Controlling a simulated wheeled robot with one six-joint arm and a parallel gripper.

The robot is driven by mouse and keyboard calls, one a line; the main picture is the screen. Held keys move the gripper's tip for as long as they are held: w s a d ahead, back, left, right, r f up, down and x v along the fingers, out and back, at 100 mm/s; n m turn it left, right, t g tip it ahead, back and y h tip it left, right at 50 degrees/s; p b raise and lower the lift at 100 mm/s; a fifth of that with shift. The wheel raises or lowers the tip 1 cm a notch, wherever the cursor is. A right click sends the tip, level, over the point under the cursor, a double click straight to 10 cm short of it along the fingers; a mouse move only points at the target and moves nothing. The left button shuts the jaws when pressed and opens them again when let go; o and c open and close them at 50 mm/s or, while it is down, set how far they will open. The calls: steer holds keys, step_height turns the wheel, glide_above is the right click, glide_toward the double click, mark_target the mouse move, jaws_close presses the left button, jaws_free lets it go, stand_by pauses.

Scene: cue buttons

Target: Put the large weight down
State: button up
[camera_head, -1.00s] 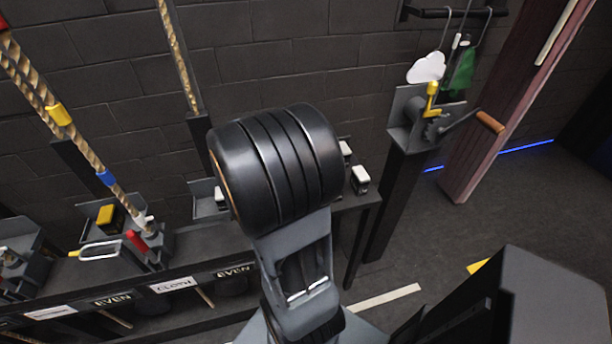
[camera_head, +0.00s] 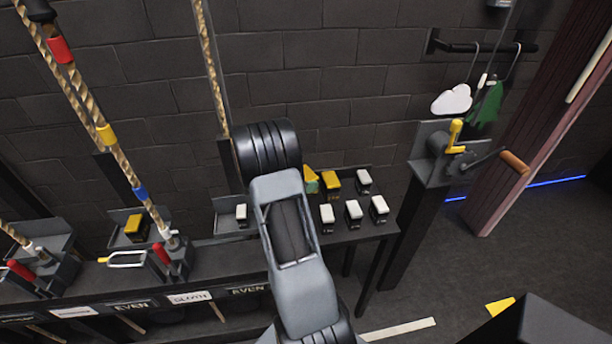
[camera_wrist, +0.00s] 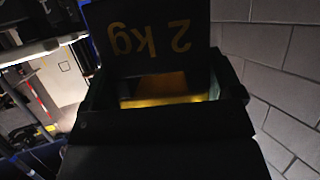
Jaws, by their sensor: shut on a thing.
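The weight (camera_wrist: 150,45) is a dark block with "2 kg" in dull yellow, upside down in the wrist view. It fills the top middle of that view, directly in front of my gripper (camera_wrist: 168,90). My gripper is shut on it; the exact contact is dark and hard to make out. A yellow patch shows between the jaws. In the head view my own arm hides both the gripper and the weight. Whether the weight touches any surface cannot be told.
A dark shelf (camera_head: 345,232) bears several white-topped blocks (camera_head: 353,212) and a yellow-topped block (camera_head: 331,182). A crank on a post (camera_head: 436,155) stands to the right. Ropes (camera_head: 95,125) and red-handled levers (camera_head: 162,254) are at left. A block wall closes the back.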

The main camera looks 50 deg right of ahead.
steer(key=shift+w+d+f, duration=0.45)
steer(key=shift+w+f, duration=0.1)
steer(key=shift+w, duration=0.05)
steer(key=shift+w+f+p, duration=0.1)
steer(key=shift+f+p, duration=0.7)
steer(key=shift+f, duration=0.75)
steer(key=shift+f+b, duration=0.2)
steer(key=shift+b, duration=0.15)
steer(key=o, duration=1.8)
steer(key=shift+f, duration=0.15)
steer(key=shift+o, duration=0.2)
